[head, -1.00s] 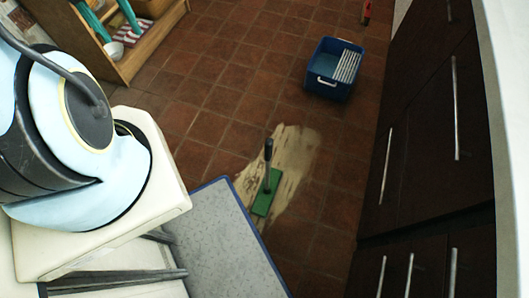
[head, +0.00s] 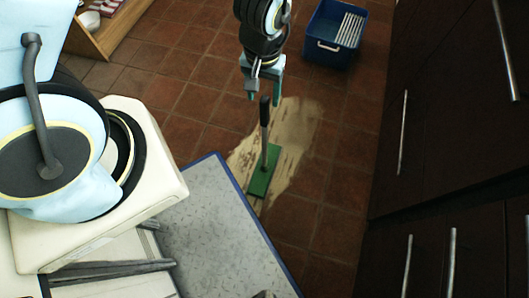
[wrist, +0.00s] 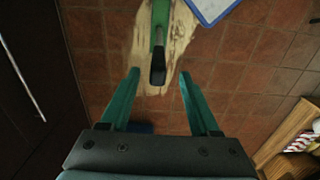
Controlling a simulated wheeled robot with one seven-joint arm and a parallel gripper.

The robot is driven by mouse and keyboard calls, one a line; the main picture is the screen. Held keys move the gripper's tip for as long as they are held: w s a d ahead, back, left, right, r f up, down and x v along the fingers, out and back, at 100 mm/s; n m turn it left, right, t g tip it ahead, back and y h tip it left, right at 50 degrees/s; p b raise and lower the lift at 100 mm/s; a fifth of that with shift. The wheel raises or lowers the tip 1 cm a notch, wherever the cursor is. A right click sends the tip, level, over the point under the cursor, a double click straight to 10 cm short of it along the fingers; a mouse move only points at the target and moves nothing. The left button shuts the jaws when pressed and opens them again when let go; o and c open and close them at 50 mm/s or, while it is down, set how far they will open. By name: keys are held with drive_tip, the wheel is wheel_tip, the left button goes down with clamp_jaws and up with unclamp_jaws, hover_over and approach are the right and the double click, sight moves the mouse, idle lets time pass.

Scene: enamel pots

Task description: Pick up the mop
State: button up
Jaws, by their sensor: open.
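The mop has a flat green head (head: 264,172) lying on a pale stain on the tiled floor, and a short dark handle (head: 265,118) standing up from it. My gripper (head: 264,97) is open, just above and around the top of the handle in the head view. In the wrist view my gripper (wrist: 157,75) shows two teal fingers spread apart. There the black end of the handle (wrist: 158,66) appears ahead, between and slightly beyond the fingertips. No contact is visible.
A blue bucket (head: 318,55) with a ribbed grey insert stands behind to the right. Dark cabinets (head: 450,120) line the right side. A wooden shelf (head: 100,40) is at the upper left. A grey blue-edged surface (head: 215,235) is near the front.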

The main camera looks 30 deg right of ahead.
sight(265, 115)
drive_tip(key=f, duration=0.3)
drive_tip(key=f+b, duration=0.1)
drive_tip(key=f, duration=0.6)
drive_tip(key=shift+d, duration=0.25)
drive_tip(key=shift+r, duration=0.1)
clamp_jaws()
